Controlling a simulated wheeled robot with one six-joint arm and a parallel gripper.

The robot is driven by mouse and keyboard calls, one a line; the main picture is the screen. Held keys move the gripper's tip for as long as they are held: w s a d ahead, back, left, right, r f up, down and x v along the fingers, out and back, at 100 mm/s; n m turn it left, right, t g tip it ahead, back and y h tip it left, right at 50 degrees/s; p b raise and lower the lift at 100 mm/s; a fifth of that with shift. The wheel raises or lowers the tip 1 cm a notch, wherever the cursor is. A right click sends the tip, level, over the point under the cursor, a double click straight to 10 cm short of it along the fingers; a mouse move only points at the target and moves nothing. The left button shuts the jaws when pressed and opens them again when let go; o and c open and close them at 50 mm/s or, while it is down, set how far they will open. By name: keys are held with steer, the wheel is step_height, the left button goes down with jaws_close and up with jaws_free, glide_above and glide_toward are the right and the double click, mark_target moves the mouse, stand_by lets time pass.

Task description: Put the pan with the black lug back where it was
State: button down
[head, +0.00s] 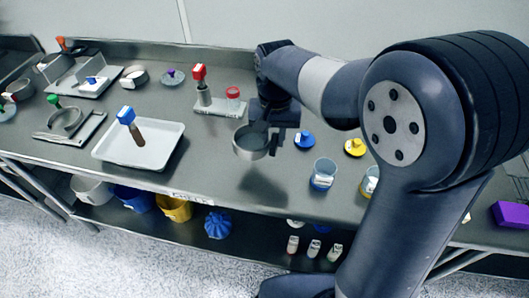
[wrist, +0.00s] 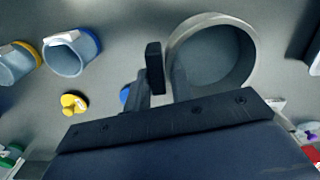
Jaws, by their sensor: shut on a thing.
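My gripper (head: 272,128) is shut on the round metal pan (head: 251,145), holding it in the air above the front part of the bench, with a dark shadow below. In the wrist view my gripper (wrist: 160,88) has its fingers at the pan's near side, by the upright black lug (wrist: 154,66). The pan (wrist: 252,50) shows there as a grey ring, roughly level, and looks empty. In the head view the lug is mostly hidden by my gripper.
A white tray (head: 165,157) with a blue-topped scoop (head: 126,116) lies left. A stand with a red-topped tool (head: 199,76) and a red-lidded jar (head: 233,93) is behind. A blue item (head: 304,140), a yellow item (head: 355,148) and a beaker (head: 323,172) are right. Bench below the pan is clear.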

mark_target(273, 167)
step_height(273, 167, down, 8)
steer(key=shift+f, duration=0.1)
stand_by(0.4)
steer(key=c, duration=1.2)
jaws_free()
steer(key=shift+s+f, duration=0.1)
steer(key=shift+c, duration=0.2)
step_height(273, 167, up, 12)
steer(key=shift+r, duration=0.15)
